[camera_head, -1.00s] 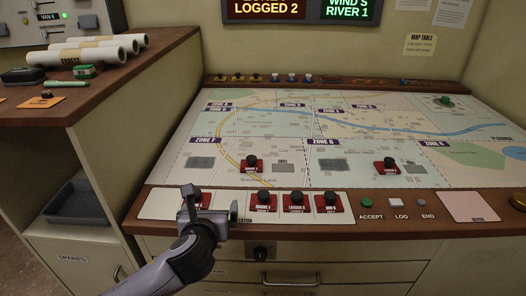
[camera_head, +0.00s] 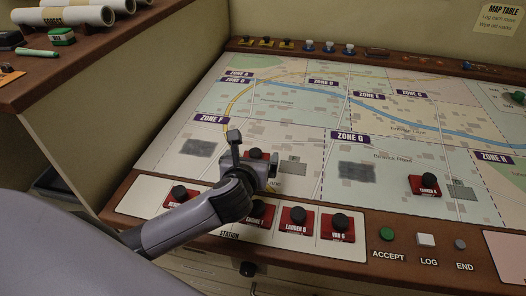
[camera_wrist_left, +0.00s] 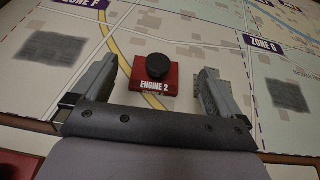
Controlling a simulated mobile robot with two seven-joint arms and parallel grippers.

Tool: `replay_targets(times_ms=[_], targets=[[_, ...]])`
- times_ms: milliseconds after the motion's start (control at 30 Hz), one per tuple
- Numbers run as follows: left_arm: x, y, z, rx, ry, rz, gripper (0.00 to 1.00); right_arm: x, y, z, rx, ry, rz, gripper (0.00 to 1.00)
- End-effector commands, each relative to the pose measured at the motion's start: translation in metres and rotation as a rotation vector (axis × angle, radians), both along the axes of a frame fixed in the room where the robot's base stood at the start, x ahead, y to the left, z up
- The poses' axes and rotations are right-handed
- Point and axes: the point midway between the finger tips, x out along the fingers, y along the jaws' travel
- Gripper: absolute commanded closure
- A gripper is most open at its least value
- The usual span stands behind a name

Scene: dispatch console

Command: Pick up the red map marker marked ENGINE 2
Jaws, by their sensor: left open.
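The red map marker marked ENGINE 2 (camera_wrist_left: 154,83) has a black round knob and sits on the map, between zones F and G. In the left wrist view it stands between the two fingers of my left gripper (camera_wrist_left: 157,88), which is open, with a gap on each side. In the head view the marker (camera_head: 256,155) is partly hidden behind my left gripper (camera_head: 252,158). I cannot tell the gripper's exact height above the map. My right gripper is not in view.
Other red markers stand in the station strip along the front edge, among them LADDER 6 (camera_head: 297,220) and VAN 6 (camera_head: 338,227). TANKER 4 (camera_head: 426,186) is on the map at right. ACCEPT (camera_head: 387,234), LOG (camera_head: 426,240) and END (camera_head: 460,244) buttons line the front edge.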

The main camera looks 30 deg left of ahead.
Motion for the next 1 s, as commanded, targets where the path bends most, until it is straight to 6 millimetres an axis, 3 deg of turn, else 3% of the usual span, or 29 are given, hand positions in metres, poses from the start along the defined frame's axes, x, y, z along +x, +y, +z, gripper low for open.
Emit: replay_targets(times_ms=[700, 1000], targets=[[0.057, 0.018, -0.031, 0.000, 0.000, 0.000, 0.00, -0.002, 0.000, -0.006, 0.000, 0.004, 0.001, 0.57], [0.059, 0.019, -0.032, 0.000, 0.000, 0.000, 0.00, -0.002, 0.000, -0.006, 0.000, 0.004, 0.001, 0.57]])
